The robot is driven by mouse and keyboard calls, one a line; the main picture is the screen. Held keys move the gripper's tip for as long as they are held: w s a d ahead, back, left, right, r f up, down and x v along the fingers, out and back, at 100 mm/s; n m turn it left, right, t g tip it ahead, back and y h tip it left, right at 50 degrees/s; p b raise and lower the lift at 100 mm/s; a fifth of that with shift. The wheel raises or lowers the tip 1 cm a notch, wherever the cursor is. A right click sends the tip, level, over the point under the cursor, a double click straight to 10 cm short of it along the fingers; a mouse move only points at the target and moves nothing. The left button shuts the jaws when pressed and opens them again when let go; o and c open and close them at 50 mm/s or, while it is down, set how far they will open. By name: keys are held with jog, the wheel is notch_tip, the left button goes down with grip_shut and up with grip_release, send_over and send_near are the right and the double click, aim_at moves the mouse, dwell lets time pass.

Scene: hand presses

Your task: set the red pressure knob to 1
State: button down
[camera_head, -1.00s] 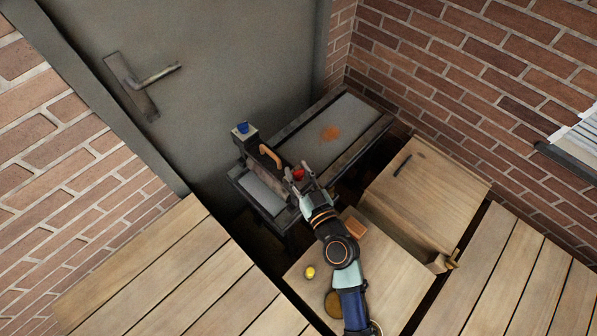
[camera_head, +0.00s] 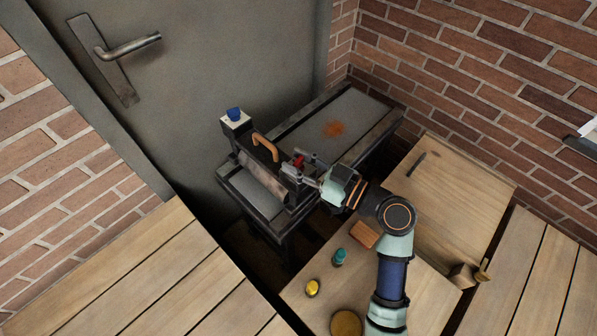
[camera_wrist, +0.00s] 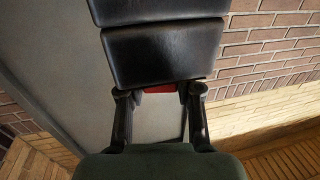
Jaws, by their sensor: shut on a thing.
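The hand press (camera_head: 262,182) stands in the corner against the grey door. The red pressure knob (camera_head: 298,161) is on the press's near right post, and a small part of it shows as red in the wrist view (camera_wrist: 159,89). My gripper (camera_head: 305,167) is at the knob, with its fingers on either side of it and shut on it. The fingers hide most of the knob, and its scale and setting cannot be read. A blue knob (camera_head: 234,114) sits on the press's other post.
An orange handle (camera_head: 265,146) rises between the posts. The press bed (camera_head: 362,106) has an orange-brown patch. On the wooden table near my arm are a yellow item (camera_head: 312,287), a teal item (camera_head: 339,256), a reddish block (camera_head: 365,235) and a round brown item (camera_head: 346,324). Brick walls bound the corner.

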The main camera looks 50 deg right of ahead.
jog(key=shift+f+n+y+b, duration=0.1)
jog(key=shift+n+y+b, duration=0.55)
jog(key=shift+y, duration=0.25)
jog(key=shift+g+y, duration=0.3)
jog(key=c, duration=0.8)
grip_release()
jog(key=shift+o, duration=0.2)
jog(key=v, duration=1.2)
